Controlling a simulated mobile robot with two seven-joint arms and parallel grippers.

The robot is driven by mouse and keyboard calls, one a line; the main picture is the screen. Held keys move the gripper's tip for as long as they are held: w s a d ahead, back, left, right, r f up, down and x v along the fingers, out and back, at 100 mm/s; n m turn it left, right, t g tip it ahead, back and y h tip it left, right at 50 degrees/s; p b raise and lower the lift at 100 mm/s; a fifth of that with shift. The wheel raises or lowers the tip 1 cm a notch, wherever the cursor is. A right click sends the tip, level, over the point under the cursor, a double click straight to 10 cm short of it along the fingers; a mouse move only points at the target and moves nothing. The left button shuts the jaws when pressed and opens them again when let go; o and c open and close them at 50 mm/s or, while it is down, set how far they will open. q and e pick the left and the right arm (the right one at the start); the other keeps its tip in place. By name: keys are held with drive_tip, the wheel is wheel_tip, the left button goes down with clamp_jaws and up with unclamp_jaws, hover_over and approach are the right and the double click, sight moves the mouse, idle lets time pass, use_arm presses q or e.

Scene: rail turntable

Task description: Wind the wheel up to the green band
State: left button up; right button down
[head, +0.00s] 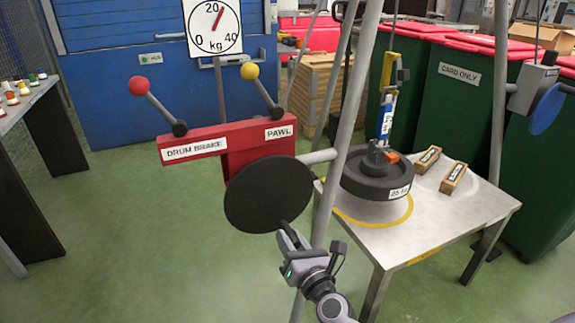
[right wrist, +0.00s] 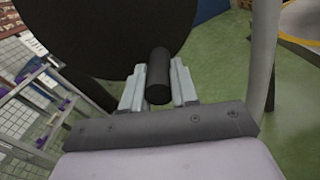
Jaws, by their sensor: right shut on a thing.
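The black wheel (head: 268,195) stands on a shaft in front of the red bracket. My right gripper (head: 287,238) is shut on the wheel's dark handle (right wrist: 158,75), near the wheel's lower edge; the handle shows between both fingers in the right wrist view. The round dial (head: 213,28) reads 0, 20 and 40 kg; its red needle points up, a little right of the 20. I make out no green band on it. A black weight (head: 378,178) hangs by a yellow hook (head: 392,75) over the table; I cannot tell whether it touches the top. My left gripper is not in view.
The red bracket (head: 240,148) carries a red-knobbed lever marked DRUM BRAKE and a yellow-knobbed lever marked PAWL. Grey frame legs (head: 345,130) stand beside the wheel. The steel table (head: 440,220) has two small wooden blocks. Green floor is clear at left.

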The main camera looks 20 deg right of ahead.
drive_tip(key=shift+a+f+m+h, duration=0.1)
drive_tip(key=shift+a+m+h, duration=0.3)
drive_tip(key=shift+m, duration=0.3)
drive_tip(key=shift+d, duration=0.15)
